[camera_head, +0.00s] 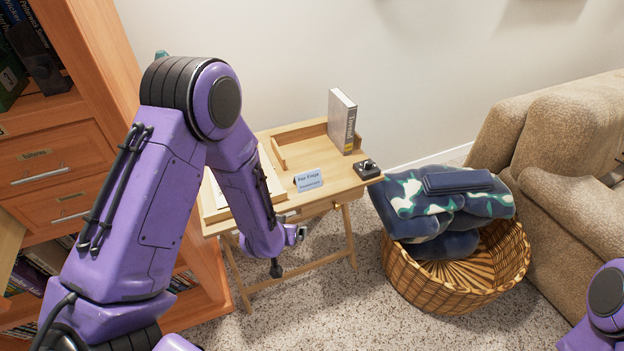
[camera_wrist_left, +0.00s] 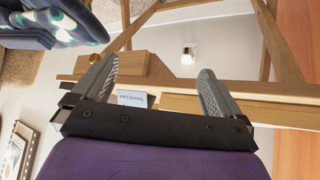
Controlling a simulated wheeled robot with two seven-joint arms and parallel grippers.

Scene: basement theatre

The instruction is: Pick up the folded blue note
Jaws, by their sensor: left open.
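The folded blue note (camera_head: 308,181) stands like a small tent near the front edge of the wooden desk (camera_head: 333,184), with dark printing on it. In the left wrist view the note (camera_wrist_left: 133,98) shows between the bases of the fingers, beyond the black palm bar that partly hides it. My left gripper (camera_head: 293,241) is in front of the desk and below its top, apart from the note. Its two grey ridged fingers (camera_wrist_left: 157,66) are spread with nothing between them. My right gripper is out of view.
A grey book (camera_head: 342,121) stands on the desk behind a small dark object (camera_head: 367,168). A wicker basket (camera_head: 456,269) of blue blankets sits right of the desk, beside a beige sofa (camera_head: 560,150). A wooden bookcase (camera_head: 95,100) stands on the left.

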